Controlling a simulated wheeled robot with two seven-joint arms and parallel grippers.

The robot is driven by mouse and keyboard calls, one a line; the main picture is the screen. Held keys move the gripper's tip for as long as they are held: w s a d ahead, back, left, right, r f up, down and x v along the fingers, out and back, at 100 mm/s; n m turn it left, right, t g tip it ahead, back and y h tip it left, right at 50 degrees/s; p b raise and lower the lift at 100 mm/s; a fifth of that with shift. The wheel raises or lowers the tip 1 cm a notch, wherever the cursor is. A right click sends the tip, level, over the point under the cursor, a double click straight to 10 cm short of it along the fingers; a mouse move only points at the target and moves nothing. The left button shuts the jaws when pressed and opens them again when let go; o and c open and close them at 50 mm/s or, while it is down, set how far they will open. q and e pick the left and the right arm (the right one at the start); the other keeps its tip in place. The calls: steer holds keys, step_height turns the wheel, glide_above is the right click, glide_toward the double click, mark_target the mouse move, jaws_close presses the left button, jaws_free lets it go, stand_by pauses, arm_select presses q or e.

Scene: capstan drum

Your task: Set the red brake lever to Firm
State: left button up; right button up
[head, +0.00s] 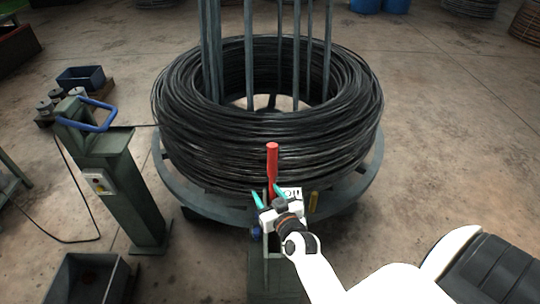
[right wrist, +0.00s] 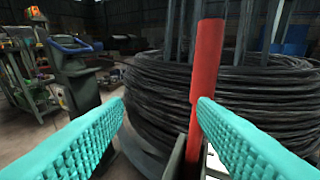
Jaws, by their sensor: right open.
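The red brake lever (head: 272,162) stands upright in front of the coil of black wire, on a post at the turntable's near edge. In the right wrist view the lever (right wrist: 206,62) rises close to the right-hand finger, and its foot is partly hidden. My right gripper (head: 267,191) is open at the lower part of the lever, with its teal fingers (right wrist: 160,112) apart. I cannot tell whether a finger touches the lever. A small white plate with dark marks (head: 291,193) sits just right of the lever; its lettering is too small to read. My left gripper is not in view.
The wire coil (head: 180,115) lies on a grey round turntable (head: 362,190) with upright bars. A green stand with a blue handle (head: 122,180) is at left. A yellow piece (head: 314,202) sits right of the plate.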

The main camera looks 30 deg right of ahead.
mark_target(274, 165)
steer(key=w+d+m+h+b, duration=0.1)
steer(key=w+d, duration=0.1)
steer(key=w, duration=0.1)
steer(key=w+d+m+h+b, duration=0.1)
steer(key=w+d, duration=0.2)
steer(key=w, duration=0.1)
steer(key=w+d+r+h+b, duration=0.1)
steer(key=w+d+h+b, duration=0.1)
steer(key=w+d, duration=0.1)
steer(key=shift+w+d+m+t, duration=0.1)
steer(key=shift+w+m+t, duration=0.2)
steer(key=shift+m+t, duration=0.1)
steer(key=shift+w+d+r, duration=0.1)
steer(key=shift+w+d, duration=0.15)
steer(key=shift+w, duration=0.45)
steer(key=shift+c, duration=0.3)
jaws_close()
steer(key=shift+s, duration=0.1)
